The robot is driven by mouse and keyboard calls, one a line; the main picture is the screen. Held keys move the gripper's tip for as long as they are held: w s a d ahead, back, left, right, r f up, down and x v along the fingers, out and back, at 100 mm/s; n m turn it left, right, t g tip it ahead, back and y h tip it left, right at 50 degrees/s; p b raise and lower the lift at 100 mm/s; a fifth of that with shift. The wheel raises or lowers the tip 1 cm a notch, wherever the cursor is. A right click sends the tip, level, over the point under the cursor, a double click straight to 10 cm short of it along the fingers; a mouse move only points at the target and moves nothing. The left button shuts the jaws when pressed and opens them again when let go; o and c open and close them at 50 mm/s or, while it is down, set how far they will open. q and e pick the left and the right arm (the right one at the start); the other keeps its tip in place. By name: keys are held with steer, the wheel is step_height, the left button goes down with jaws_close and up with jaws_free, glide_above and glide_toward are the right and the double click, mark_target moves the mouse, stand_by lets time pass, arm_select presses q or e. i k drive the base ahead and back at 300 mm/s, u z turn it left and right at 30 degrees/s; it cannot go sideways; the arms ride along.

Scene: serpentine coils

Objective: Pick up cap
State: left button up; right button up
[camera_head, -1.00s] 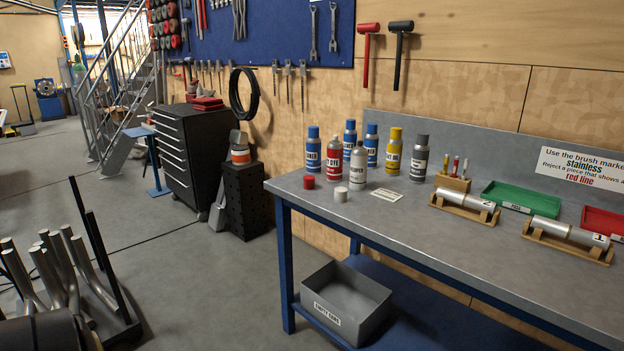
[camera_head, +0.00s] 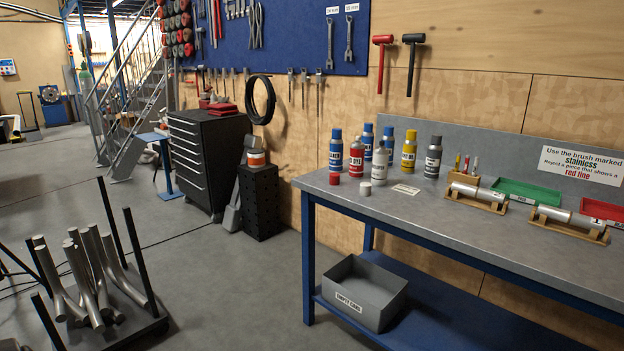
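A red cap (camera_head: 334,178) lies on the left end of the grey workbench (camera_head: 440,220), in front of a blue can (camera_head: 336,152). A white cap (camera_head: 365,188) lies to its right, in front of a white and grey can (camera_head: 380,165). A red can (camera_head: 356,160) without its cap stands behind the two caps. Blue, yellow and dark grey cans stand around these. Neither of my grippers shows in the head view.
An open grey bin (camera_head: 362,292) labelled for empty cans sits on the blue lower shelf. Green (camera_head: 528,194) and red trays and wooden cradles holding tubes occupy the bench's right side. A rack of bent tubes (camera_head: 92,275) stands at left. Floor in front of the bench is clear.

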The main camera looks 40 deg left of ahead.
mark_target(334, 177)
steer(key=u, duration=0.95)
steer(key=i, duration=0.95)
steer(key=u, duration=0.65)
steer(key=i, duration=1.4)
steer(key=z, duration=0.65)
